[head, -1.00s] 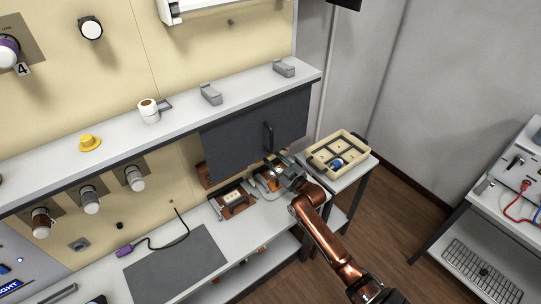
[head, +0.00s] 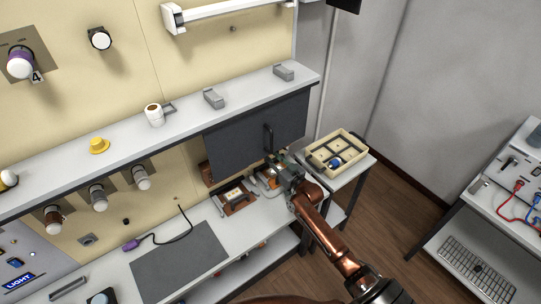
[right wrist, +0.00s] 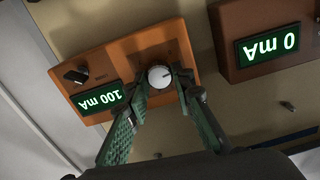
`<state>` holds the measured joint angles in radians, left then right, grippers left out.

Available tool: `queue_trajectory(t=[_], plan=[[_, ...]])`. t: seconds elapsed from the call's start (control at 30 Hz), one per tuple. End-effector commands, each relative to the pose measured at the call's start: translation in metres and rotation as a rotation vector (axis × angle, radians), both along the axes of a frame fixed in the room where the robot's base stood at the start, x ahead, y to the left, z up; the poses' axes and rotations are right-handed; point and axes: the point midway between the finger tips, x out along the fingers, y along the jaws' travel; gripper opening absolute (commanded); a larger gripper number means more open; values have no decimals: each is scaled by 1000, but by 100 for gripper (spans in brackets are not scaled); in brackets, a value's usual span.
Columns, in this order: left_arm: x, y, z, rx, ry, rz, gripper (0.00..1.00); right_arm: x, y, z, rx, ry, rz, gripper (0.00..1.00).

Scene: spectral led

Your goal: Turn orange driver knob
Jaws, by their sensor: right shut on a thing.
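The orange driver box (right wrist: 168,48) has a lit green display (right wrist: 100,99) reading 100 mA, upside down in the right wrist view. Its round white knob (right wrist: 158,77) has a dark pointer mark. My right gripper (right wrist: 161,86) has its green fingers closed on both sides of the knob. A black switch lever (right wrist: 76,75) sits on the same box. In the head view, my right gripper (head: 276,168) reaches this box (head: 264,182) under the dark cabinet, and the arm hides much of it. My left gripper is not in view.
The dark cabinet (head: 238,142) hangs close over the gripper. A tray (head: 319,157) with a blue item stands on a side table at right. A grey mat (head: 180,265) on the bench is clear.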

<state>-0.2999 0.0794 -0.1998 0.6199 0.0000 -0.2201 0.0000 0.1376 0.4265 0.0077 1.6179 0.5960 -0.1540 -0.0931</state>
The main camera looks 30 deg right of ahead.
Motion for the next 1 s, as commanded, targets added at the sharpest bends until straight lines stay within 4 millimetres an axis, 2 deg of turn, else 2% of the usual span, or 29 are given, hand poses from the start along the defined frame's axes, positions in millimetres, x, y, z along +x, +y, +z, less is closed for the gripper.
queue_trajectory(t=[0.3,0.33,0.57,0.87,1.0], plan=[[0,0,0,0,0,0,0,0,0,1,1,-2,0,0],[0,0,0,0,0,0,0,0,0,1,1,-2,0,24],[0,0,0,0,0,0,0,0,0,1,0,-1,0,40],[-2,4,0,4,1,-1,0,-1,0,0,0,-1,0,40],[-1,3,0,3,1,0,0,-14,-2,-1,0,1,-1,40]])
